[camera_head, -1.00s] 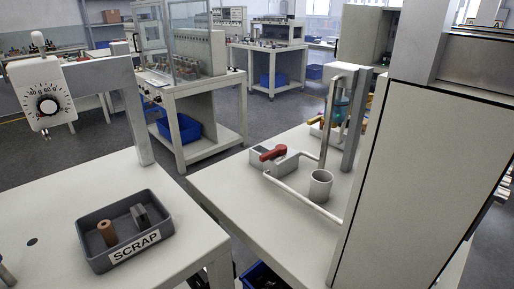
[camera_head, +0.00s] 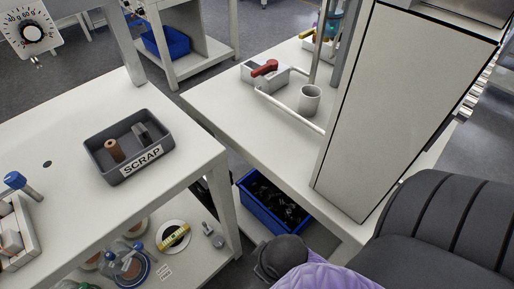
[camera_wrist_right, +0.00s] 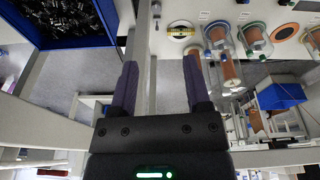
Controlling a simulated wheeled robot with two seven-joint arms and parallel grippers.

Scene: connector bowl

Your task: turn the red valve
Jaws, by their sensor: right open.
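The red valve (camera_head: 265,68) is a red lever handle on a grey block (camera_head: 251,78) on the right-hand white table, in the upper middle of the head view. A pale pipe (camera_head: 285,109) runs around in front of it, with a grey cup (camera_head: 310,99) beside it. My right gripper (camera_wrist_right: 158,75) shows in the right wrist view with its two dark fingers apart and nothing between them. The valve is not visible in that view. My left gripper is in neither view.
A grey SCRAP tray (camera_head: 104,173) holding a brown cylinder and a grey part stands on the left table. A tall white cabinet (camera_head: 390,100) blocks the right side of the valve table. A blue bin (camera_head: 251,210) sits below. A dark chair-like back (camera_head: 440,235) fills the lower right.

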